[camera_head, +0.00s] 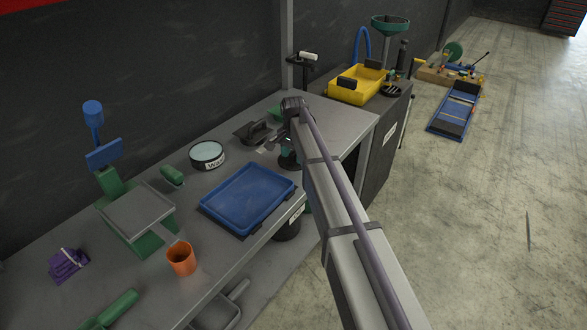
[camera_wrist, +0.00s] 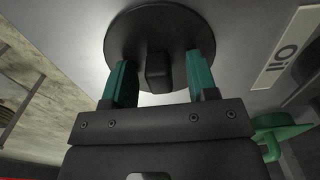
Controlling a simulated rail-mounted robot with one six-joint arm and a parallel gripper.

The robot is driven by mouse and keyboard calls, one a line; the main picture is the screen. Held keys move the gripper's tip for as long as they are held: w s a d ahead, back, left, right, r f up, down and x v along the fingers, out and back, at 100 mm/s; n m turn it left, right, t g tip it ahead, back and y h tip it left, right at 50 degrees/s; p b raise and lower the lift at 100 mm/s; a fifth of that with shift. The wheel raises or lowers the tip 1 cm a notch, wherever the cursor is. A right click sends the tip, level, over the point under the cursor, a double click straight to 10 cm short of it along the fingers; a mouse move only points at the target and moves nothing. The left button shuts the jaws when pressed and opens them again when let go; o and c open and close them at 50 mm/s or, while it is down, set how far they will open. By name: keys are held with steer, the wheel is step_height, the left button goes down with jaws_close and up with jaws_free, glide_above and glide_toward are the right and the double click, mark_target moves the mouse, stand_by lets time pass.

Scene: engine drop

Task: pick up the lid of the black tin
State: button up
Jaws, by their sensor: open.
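A round dark lid (camera_wrist: 120,38) with a square knob (camera_wrist: 158,72) on its middle fills the top centre of the wrist view. My gripper (camera_wrist: 162,62) is open, with one teal finger on each side of the knob and a gap between each finger and the knob. In the head view my gripper (camera_head: 286,146) is over the far part of the bench, and the dark lid (camera_head: 290,163) shows partly below it, with my arm hiding some of it. I cannot tell whether a tin is beneath the lid.
The grey bench (camera_head: 225,128) also holds a blue tray (camera_head: 249,197), a labelled round tin (camera_head: 207,155), an orange cup (camera_head: 181,259) and a green-and-grey stand (camera_head: 138,215). An "oil" label (camera_wrist: 288,50) lies right of the lid. A yellow bin (camera_head: 357,87) stands beyond.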

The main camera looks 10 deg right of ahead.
mark_target(293, 152)
steer(key=shift+r, duration=0.15)
jaws_close()
stand_by(0.4)
step_height(293, 152, up, 10)
steer(key=p, duration=1)
steer(key=shift+r+p, duration=0.15)
steer(key=shift+p, duration=0.2)
